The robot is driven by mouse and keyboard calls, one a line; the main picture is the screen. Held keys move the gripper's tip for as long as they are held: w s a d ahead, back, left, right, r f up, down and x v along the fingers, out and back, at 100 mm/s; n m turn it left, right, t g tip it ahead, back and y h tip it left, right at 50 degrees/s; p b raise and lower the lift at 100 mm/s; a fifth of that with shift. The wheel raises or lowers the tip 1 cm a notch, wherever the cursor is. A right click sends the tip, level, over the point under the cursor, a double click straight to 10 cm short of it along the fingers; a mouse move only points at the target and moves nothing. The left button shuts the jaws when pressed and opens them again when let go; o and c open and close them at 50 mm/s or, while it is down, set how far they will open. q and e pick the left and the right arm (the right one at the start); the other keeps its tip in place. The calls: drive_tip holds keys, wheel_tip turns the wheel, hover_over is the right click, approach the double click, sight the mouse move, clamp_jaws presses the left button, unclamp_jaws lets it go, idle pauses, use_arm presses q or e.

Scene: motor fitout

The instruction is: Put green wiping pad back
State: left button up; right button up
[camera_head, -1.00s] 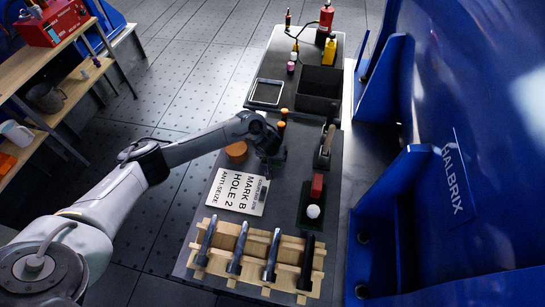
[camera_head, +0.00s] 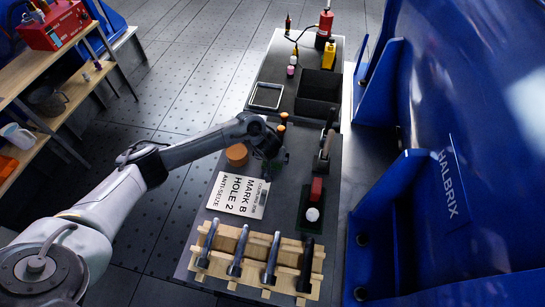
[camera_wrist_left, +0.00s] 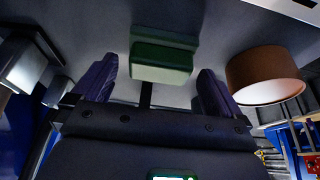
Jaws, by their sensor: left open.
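The green wiping pad (camera_wrist_left: 162,62) is a small block in the left wrist view, ahead of and between my two fingers. A darker green patch (camera_wrist_left: 163,32) shows just beyond it; I cannot tell whether it is a mat or a reflection. My left gripper (camera_wrist_left: 155,88) is open, with one dark finger to each side of the pad's line. In the head view my left gripper (camera_head: 272,152) hangs low over the grey bench (camera_head: 285,205), and only a bit of dark green (camera_head: 284,158) shows beside it. My right gripper is in neither view.
An orange-brown round container (camera_head: 237,154) stands left of my gripper. A black bin (camera_head: 318,90) stands beyond. The blue machine (camera_head: 455,150) borders the right.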

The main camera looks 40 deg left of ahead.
use_arm(q)
drive_tip(key=p+v, duration=0.6)
drive_tip(key=v, duration=0.4)
drive_tip(key=s+d+m+t+h, duration=0.1)
drive_tip(key=s+d+m, duration=0.15)
drive_tip(key=d, duration=0.35)
drive_tip(key=s+d+f+m+h, duration=0.1)
drive_tip(key=s+d, duration=0.2)
drive_tip(key=d, duration=0.3)
drive_tip(key=s+d+m+t+h, duration=0.1)
drive_tip(key=s+d+m, duration=0.15)
drive_tip(key=d, duration=0.35)
drive_tip(key=s+a+r+g, duration=0.1)
drive_tip(key=s+a+r, duration=0.1)
drive_tip(key=s, duration=0.7)
drive_tip(key=s+a+r+m+g, duration=0.1)
drive_tip(key=s+a+r, duration=0.1)
drive_tip(key=s, duration=0.7)
drive_tip(key=shift+s+a+m+y, duration=0.25)
drive_tip(key=shift+a+m+y, duration=0.05)
drive_tip(key=shift+a, duration=0.6)
drive_tip(key=shift+r, duration=0.2)
wheel_tip(320, 180, up, 39)
drive_tip(key=p, duration=3.9)
